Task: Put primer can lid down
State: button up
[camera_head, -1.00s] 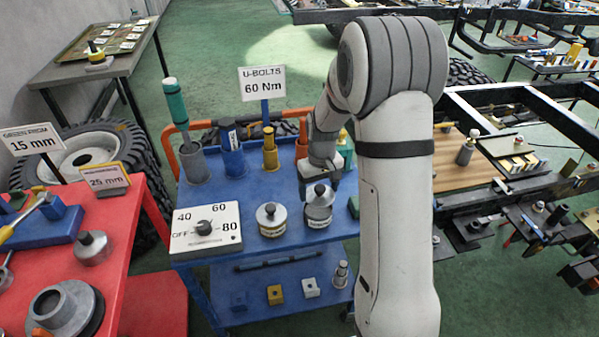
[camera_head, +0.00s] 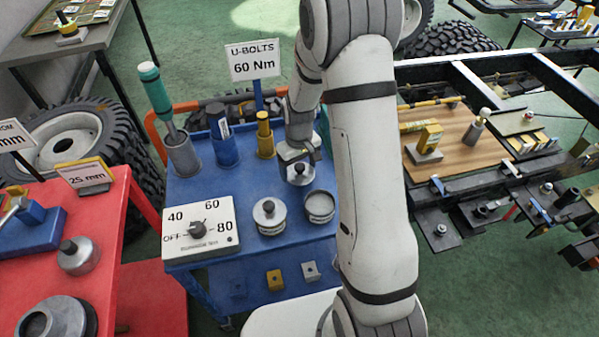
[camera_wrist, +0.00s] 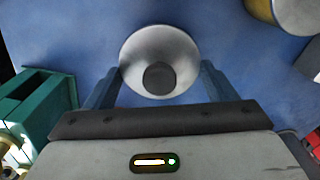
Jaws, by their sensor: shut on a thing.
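The primer can lid (camera_head: 299,177) is a grey metal disc with a dark knob. My gripper (camera_head: 297,155) is shut on it, over or on the blue cart top just behind the open can. In the wrist view the lid (camera_wrist: 160,45) sits between the two fingers of my gripper (camera_wrist: 158,82), knob facing the camera. Whether the lid touches the cart top I cannot tell. The open can (camera_head: 320,210) stands upright in front, its grey inside showing. Its edge may be the round thing at the wrist view's top right.
A second can with its lid on (camera_head: 269,214) stands left of the open can. A dial box (camera_head: 200,228) is at the cart's front left. Upright holders, one blue (camera_head: 223,140), stand along the back. A teal block (camera_wrist: 45,105) is close to my gripper's left.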

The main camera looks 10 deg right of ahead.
aim_at(300, 174)
jog(key=shift+s+d+f, duration=0.1)
jog(key=shift+f, duration=1.45)
jog(key=shift+f, duration=0.1)
jog(key=shift+f, duration=0.2)
jog(key=o, duration=1)
jog(key=shift+r, duration=0.1)
notch_tip(300, 174, up, 12)
jog(key=shift+r, duration=0.2)
jog(key=s+r+m+t, duration=0.1)
jog(key=s+r+m, duration=0.1)
jog(key=s+r, duration=0.5)
jog(key=s+r+m+t, duration=0.1)
jog(key=s+r, duration=0.6)
jog(key=s, duration=0.8)
jog(key=shift+m+t, duration=0.4)
